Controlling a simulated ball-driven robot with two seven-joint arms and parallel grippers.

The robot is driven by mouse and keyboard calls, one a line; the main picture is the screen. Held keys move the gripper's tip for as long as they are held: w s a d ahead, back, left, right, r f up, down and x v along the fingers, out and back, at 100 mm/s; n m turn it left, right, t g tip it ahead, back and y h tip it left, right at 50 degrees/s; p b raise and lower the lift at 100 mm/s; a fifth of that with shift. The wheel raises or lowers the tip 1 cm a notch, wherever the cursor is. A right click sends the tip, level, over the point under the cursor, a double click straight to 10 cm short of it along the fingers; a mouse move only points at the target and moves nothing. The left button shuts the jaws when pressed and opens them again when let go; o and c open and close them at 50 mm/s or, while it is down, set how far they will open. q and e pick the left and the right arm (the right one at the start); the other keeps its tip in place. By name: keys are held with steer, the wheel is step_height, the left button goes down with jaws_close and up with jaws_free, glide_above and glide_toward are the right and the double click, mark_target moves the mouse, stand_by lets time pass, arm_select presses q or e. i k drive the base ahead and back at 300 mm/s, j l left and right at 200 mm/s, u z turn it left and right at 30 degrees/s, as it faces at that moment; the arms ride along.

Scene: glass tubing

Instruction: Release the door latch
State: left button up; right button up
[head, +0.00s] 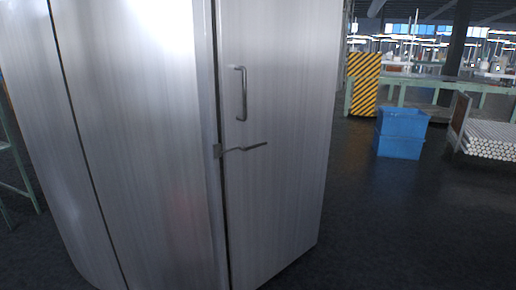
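A tall brushed-metal cabinet stands close in front of me in the head view, with its door (285,200) to the right of a vertical seam. A metal latch lever (246,148) sits at about mid-height on the door. Its left end meets a small bracket (217,151) on the frame beside the seam, and the lever points right, nearly level with a slight bend. An upright bar handle (242,93) is fixed to the door above the latch. The door appears closed. Neither of my grippers shows in this view.
Blue stacked bins (401,133) stand on the dark floor to the right. A cart of white tubes (490,138) is at the far right, and a yellow-and-black striped panel (362,83) stands behind. The floor (400,230) right of the cabinet is clear.

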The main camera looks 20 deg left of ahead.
mark_target(243, 147)
steer(key=i+l+u, duration=0.2)
steer(key=i+l, duration=0.2)
steer(key=i, duration=0.15)
steer(key=i+l+u, duration=0.2)
steer(key=i+l, duration=0.3)
steer(key=i+l+u, duration=0.2)
steer(key=i+l, duration=0.3)
steer(key=i+l+u, duration=0.2)
steer(key=i+l, duration=0.2)
steer(key=l, duration=0.35)
